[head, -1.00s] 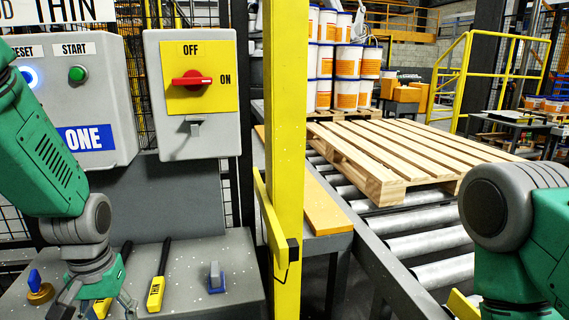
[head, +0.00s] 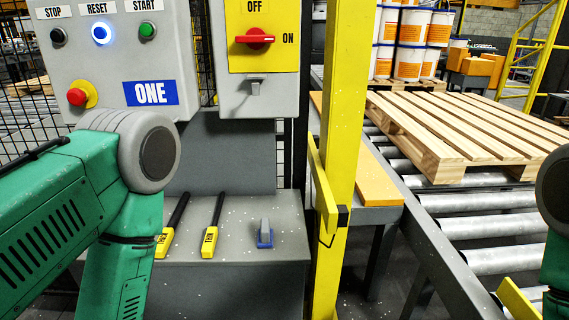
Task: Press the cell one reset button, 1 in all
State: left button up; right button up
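The reset button (head: 101,33) is a round button glowing blue-white under the RESET label, on the grey control box marked ONE (head: 150,93). It sits between the dark STOP button (head: 57,37) and the green START button (head: 147,30). A red emergency button on a yellow base (head: 78,96) is lower on the same box. My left arm crosses the lower left, below the box; its gripper is out of the picture. My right arm shows only at the right edge, and its gripper is not visible.
A grey switch box with a red OFF/ON handle (head: 254,39) hangs right of the control box. Yellow-handled tools (head: 212,240) and a blue-based item (head: 265,236) lie on the grey bench (head: 235,278). A yellow post (head: 345,130) stands before the roller conveyor, which bears a wooden pallet (head: 470,130).

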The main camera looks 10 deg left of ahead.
aim_at(100, 33)
jog(key=u, duration=1.3)
